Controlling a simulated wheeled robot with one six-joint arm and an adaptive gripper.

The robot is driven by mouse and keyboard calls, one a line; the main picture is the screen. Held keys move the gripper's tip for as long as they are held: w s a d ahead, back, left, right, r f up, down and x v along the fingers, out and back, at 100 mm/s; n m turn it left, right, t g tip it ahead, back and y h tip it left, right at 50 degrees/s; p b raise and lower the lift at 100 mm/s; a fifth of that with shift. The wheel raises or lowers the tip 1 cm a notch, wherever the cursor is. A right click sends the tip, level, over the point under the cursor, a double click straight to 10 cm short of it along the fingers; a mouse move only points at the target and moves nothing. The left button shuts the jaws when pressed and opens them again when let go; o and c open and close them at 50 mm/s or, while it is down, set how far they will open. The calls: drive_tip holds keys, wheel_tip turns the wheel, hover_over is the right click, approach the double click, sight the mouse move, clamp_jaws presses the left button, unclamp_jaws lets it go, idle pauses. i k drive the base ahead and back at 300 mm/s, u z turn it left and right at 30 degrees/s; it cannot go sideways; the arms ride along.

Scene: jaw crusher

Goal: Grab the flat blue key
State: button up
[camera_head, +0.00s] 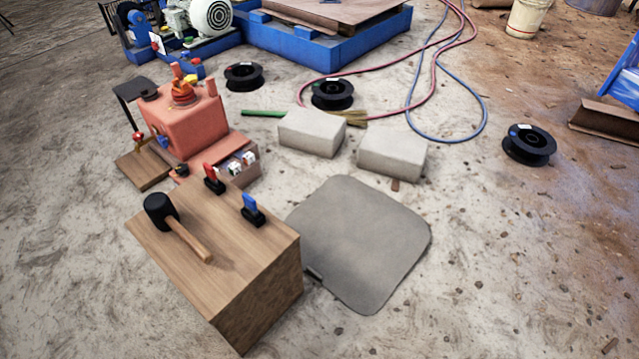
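The flat blue key (249,202) stands upright in a small black holder (253,216) on top of the wooden block (270,242), near its back right edge. A similar red key (210,171) stands in its own black holder to the left and farther back on the same block. A black-headed mallet (180,227) with a wooden handle lies on the block, to the left of the blue key. My gripper is not in this view, so its state is not shown.
An orange-red machine (190,122) stands behind the block. A grey mat (362,240) lies on the floor to the right. Two pale blocks (312,132) (392,154), black spools (529,144) and red and blue hoses (446,137) lie beyond. The front right floor is mostly clear.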

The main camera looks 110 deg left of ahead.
sight(250, 202)
drive_tip(key=u, duration=0.65)
drive_tip(key=i, duration=2.2)
drive_tip(key=u, duration=4.1)
drive_tip(key=i, duration=1.65)
